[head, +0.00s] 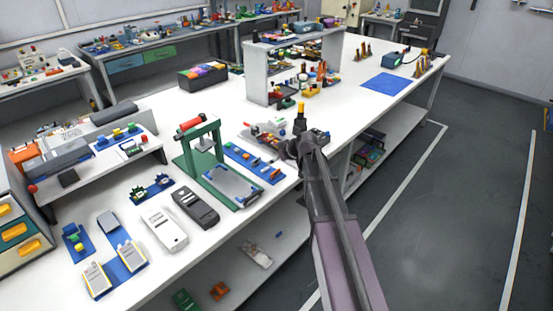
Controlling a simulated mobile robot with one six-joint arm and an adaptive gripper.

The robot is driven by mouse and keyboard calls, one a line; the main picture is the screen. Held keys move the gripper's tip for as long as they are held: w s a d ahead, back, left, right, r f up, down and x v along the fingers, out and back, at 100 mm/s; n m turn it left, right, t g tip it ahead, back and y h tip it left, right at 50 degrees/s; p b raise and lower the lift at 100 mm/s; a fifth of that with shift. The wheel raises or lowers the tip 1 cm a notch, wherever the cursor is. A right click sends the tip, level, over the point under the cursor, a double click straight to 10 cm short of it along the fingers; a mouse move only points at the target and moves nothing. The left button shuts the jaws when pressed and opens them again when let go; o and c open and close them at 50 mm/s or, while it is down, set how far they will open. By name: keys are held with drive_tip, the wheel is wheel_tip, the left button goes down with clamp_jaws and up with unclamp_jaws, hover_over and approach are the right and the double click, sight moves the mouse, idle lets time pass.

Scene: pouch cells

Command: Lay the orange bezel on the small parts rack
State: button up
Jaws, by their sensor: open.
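My arm reaches up from the bottom of the head view, and its end, my gripper (300,138), is over the front part of the white bench. The fingers are too small and dark to make out. A dark upright piece with an orange-yellow top (301,107) shows just beyond it; I cannot tell whether it touches my gripper. I cannot pick out the orange bezel for certain. A small orange piece (219,291) lies on the lower shelf. A white raised rack (257,78) stands on the bench beyond my gripper, with several small parts on and under it.
The white bench (120,200) carries a green press frame (186,164), a blue strip of parts (240,153), and dark and white handheld devices. Dark open floor (450,200) lies to the right.

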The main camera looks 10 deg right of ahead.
drive_tip(key=shift+r+p, duration=0.9)
drive_tip(key=shift+r, duration=0.3)
idle(0.5)
drive_tip(key=s+f+m+g+h+p, duration=0.1)
drive_tip(key=s+m+g+h+p, duration=0.3)
drive_tip(key=s, duration=2.5)
drive_tip(key=m+g+h, duration=0.1)
drive_tip(key=m+g, duration=0.2)
drive_tip(key=shift+f, duration=0.15)
